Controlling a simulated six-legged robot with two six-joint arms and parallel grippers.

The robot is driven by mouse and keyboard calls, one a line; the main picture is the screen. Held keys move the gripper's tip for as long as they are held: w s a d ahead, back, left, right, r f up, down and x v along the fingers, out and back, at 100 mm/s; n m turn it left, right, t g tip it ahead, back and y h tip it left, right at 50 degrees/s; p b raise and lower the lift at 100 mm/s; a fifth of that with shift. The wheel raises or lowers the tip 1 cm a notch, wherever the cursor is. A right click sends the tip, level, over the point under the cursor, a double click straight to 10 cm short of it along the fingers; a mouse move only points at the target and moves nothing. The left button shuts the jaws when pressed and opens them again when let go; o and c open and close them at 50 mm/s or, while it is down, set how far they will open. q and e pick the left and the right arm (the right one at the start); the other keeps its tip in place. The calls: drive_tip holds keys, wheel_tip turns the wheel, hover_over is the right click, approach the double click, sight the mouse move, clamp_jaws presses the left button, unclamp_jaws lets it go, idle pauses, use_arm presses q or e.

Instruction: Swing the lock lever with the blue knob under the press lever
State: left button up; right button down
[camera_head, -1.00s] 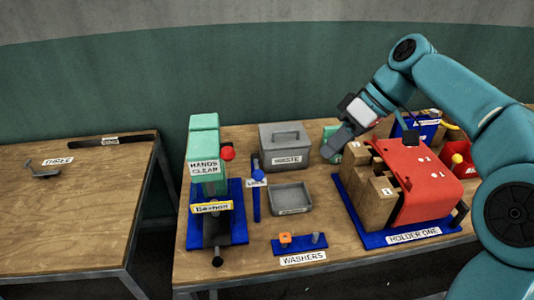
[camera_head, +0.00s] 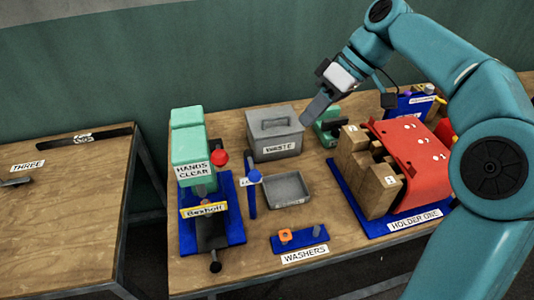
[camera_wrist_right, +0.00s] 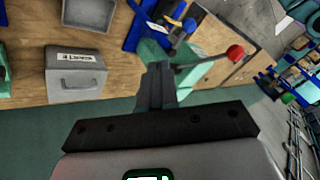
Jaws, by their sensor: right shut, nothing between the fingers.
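The green press (camera_head: 190,148) marked HANDS CLEAR stands on a blue base at the left end of the table. A red knob (camera_head: 220,158) is at its right side. My right gripper (camera_head: 308,118) is shut and empty at the right edge of the waste box, right of and behind the lock lever. Its fingers also show in the right wrist view (camera_wrist_right: 156,85). My left gripper is not in view.
The grey waste box (camera_head: 275,138) and a grey tray (camera_head: 288,189) are right of the lock lever. A washer stand (camera_head: 300,242) is in front. The red and wooden holder (camera_head: 405,155) fills the right side. Another table (camera_head: 65,225) is at left, across a gap.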

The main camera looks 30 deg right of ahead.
sight(252, 168)
drive_tip(key=shift+a, duration=0.15)
drive_tip(key=shift+s, duration=0.2)
drive_tip(key=a+f+p, duration=0.1)
drive_tip(key=a+f, duration=0.8)
drive_tip(key=shift+w, duration=0.4)
idle(0.4)
